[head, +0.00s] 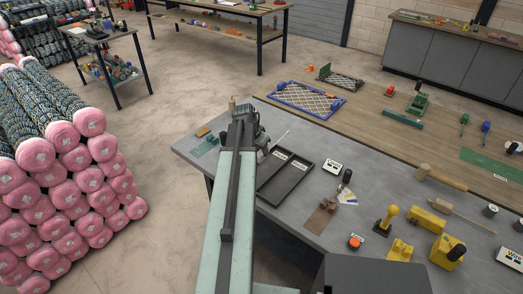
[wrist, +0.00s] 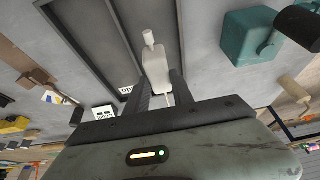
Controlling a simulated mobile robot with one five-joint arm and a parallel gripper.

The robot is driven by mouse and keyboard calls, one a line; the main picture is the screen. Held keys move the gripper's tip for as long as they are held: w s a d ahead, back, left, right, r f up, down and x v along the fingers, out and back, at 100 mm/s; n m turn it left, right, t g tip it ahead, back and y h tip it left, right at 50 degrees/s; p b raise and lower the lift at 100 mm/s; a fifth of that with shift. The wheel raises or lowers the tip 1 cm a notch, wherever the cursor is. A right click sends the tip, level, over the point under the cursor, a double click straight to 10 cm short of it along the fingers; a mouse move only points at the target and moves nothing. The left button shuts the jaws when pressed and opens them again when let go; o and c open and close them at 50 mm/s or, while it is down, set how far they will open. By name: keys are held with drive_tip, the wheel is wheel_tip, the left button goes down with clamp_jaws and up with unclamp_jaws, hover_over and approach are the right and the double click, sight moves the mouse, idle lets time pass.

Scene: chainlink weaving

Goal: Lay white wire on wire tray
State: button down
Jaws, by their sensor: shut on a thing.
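My gripper (head: 258,145) is over the grey bench, beside the left end of the black trays. In the wrist view, my gripper's fingers (wrist: 162,92) stand on either side of a pale, bottle-shaped white piece with a narrow end. A thin white strand (wrist: 170,99) shows between the fingers; I take this to be the white wire. In the head view a thin white length (head: 280,138) sticks out beyond the gripper. Two shallow black trays lie side by side, one (head: 294,187) clear in the head view. A tray rim (wrist: 117,25) is close left of the white piece in the wrist view.
A teal block (wrist: 245,40) and a beige bottle-like item (wrist: 293,88) are on the right in the wrist view. Yellow tools (head: 424,218) and a mallet (head: 440,177) lie on the bench to the right. A blue-framed mesh (head: 306,99) is at the back.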

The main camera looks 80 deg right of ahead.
sight(258, 155)
wheel_tip(258, 155, down, 7)
drive_tip(key=b, duration=0.6)
drive_tip(key=shift+f+b, duration=0.15)
drive_tip(key=shift+b, duration=0.2)
drive_tip(key=shift+f, duration=0.2)
drive_tip(key=c, duration=1)
unclamp_jaws()
drive_tip(key=p+v, duration=0.7)
drive_tip(key=v, duration=0.1)
drive_tip(key=shift+r, duration=0.1)
drive_tip(key=shift+s, duration=0.1)
